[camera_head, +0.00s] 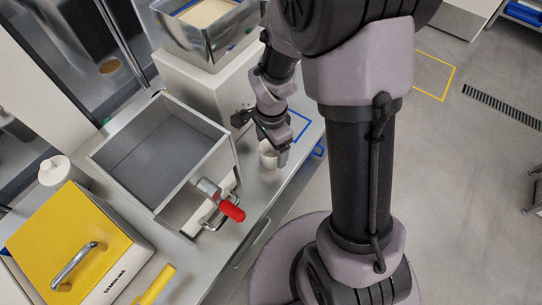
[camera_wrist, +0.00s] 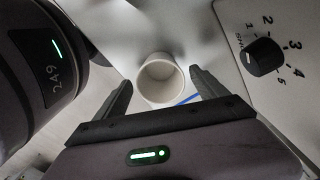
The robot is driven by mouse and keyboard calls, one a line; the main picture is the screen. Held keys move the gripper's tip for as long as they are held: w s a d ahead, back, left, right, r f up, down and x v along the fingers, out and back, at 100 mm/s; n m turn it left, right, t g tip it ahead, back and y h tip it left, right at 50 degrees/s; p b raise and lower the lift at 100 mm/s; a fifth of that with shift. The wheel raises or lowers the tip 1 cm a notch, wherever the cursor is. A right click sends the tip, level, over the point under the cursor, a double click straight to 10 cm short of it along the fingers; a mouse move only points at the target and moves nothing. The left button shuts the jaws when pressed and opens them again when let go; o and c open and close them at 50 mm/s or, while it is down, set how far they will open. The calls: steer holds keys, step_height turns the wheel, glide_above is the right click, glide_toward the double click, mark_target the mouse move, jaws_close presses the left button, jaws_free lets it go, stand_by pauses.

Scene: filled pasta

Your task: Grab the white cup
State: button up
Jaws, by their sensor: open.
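The white cup (camera_wrist: 160,94) stands upright and empty on the metal counter, between the two fingers of my gripper (camera_wrist: 161,92) in the wrist view. The fingers are spread with a gap on each side of the cup. In the head view the cup (camera_head: 268,158) is partly hidden by my gripper (camera_head: 263,140), which is at the counter's right part. I cannot tell from these views how far the fingertips reach down along the cup.
A metal bin (camera_head: 162,150) with a red-handled valve (camera_head: 231,210) stands left of the cup. A white machine with a black dial (camera_wrist: 263,57) is close by. A yellow-lidded semolina box (camera_head: 66,250) is at lower left. The counter's edge lies right of the cup.

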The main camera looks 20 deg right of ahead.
mark_target(271, 153)
step_height(271, 153, down, 4)
steer(key=shift+a+b, duration=0.1)
steer(key=shift+b, duration=0.4)
steer(key=shift+r, duration=0.1)
steer(key=c, duration=1.4)
steer(key=shift+r, duration=0.1)
